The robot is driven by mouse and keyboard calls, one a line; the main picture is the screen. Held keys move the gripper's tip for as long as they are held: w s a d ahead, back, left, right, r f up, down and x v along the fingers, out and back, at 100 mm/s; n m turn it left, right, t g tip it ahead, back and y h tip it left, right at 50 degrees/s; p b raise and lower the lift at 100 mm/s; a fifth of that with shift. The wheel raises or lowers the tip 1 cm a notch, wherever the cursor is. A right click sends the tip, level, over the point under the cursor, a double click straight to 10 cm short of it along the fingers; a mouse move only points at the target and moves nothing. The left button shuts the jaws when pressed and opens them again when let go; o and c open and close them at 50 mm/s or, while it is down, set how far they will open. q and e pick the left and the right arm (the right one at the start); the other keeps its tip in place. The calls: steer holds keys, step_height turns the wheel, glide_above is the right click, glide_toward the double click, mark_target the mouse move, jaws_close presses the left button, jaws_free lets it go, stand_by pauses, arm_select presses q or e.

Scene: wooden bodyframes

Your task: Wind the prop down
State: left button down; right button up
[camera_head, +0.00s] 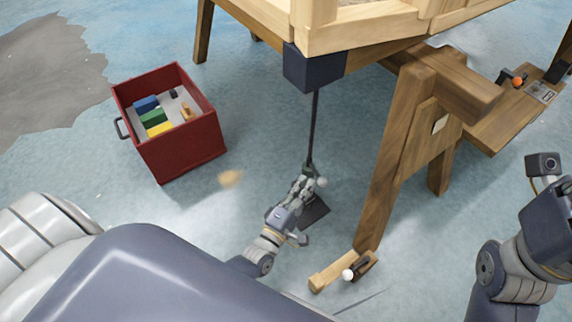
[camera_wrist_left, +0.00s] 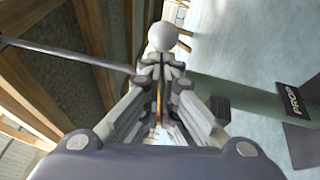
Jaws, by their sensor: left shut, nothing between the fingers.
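The prop (camera_head: 313,125) is a thin dark upright rod under a dark block (camera_head: 313,68) at the wooden frame's corner. Its dark foot plate (camera_head: 314,212) is on the floor. A white ball knob (camera_head: 322,182) sits low on the prop. My left gripper (camera_head: 308,178) is shut and empty beside the knob. In the left wrist view the knob (camera_wrist_left: 162,37) is just beyond the fingertips (camera_wrist_left: 160,65); I cannot tell whether they touch. A dark plate marked PROP (camera_wrist_left: 292,97) lies at the right there. My right gripper's fingers are outside the picture.
A wooden trestle (camera_head: 400,150) stands right of the prop, with another white knob (camera_head: 348,274) near its foot. A red crate (camera_head: 185,150) with coloured blocks stands at the left. A wooden board (camera_head: 515,118) with small items lies at the right. The floor between crate and prop is mostly clear.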

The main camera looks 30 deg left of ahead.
arm_select(q)
steer(key=shift+w+d, duration=0.35)
steer(key=shift+d, duration=0.4)
steer(key=shift+w+d+r, duration=0.1)
steer(key=shift+d+r, duration=0.2)
step_height(320, 180, up, 9)
steer(key=shift+a+r, duration=0.2)
steer(key=shift+a, duration=0.25)
stand_by(0.3)
